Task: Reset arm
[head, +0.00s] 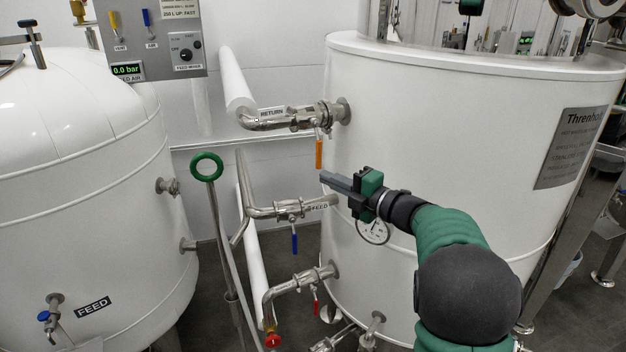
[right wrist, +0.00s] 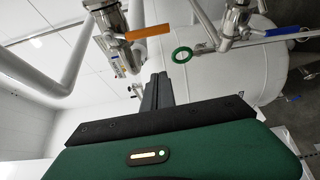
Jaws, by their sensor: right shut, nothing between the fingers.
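My right arm comes in from the lower right in the head view, in front of the large white tank (head: 440,130). Its gripper (head: 325,177) points left, its fingers together and empty. The fingertips are just below the orange valve handle (head: 319,154), which hangs down from the return pipe; I cannot tell whether they touch in the head view. In the right wrist view, the shut fingers (right wrist: 157,85) are apart from the orange handle (right wrist: 147,32). My left gripper is not in view.
The feed pipe with a blue handle (head: 294,243) runs below the gripper. A red handle (head: 315,303) is lower down. A green ring (head: 206,167) on a stand is to the left, before the feed tank (head: 80,200). A control panel (head: 155,40) hangs at upper left.

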